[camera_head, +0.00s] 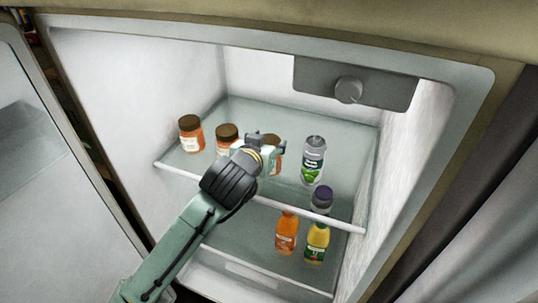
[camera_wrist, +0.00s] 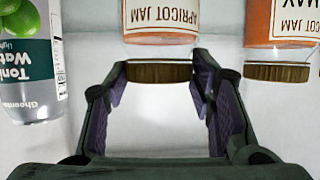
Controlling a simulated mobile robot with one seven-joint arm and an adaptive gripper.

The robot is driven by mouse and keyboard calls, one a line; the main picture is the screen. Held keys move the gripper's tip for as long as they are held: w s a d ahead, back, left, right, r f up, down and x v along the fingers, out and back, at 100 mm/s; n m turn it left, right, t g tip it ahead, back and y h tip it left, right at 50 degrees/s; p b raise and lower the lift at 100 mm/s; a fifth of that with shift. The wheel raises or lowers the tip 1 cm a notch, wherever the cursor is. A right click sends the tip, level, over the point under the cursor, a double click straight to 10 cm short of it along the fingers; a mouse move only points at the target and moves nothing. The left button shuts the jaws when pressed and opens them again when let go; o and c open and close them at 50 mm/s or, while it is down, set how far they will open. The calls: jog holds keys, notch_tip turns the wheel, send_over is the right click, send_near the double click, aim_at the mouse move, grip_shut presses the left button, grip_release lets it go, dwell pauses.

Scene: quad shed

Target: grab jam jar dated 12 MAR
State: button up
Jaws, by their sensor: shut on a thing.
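My gripper (camera_head: 266,152) is in the open fridge at the right-hand jam jar (camera_head: 276,157), which it partly hides. In the wrist view, which is upside down, my gripper (camera_wrist: 161,74) is shut on this jar's brown lid (camera_wrist: 160,73), one finger on each side. Its label (camera_wrist: 160,16) reads "APRICOT JAM"; the date is out of view. I cannot tell if the jar is lifted off the shelf. The middle jar (camera_head: 227,133) stands beside it, and the left jar (camera_head: 190,135) stands farther left. A neighbouring jar's label (camera_wrist: 299,15) shows partial text, apparently a month starting "MA".
A tonic water can (camera_head: 313,160) stands right of the held jar, also at left in the wrist view (camera_wrist: 28,70). A dark-lidded container (camera_head: 321,199) and orange (camera_head: 286,233) and yellow (camera_head: 317,243) bottles are lower. The upper shelf's front edge (camera_head: 330,225) runs below.

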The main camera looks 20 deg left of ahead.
jog(key=shift+d, duration=0.1)
grip_shut()
jog(key=shift+r, duration=0.1)
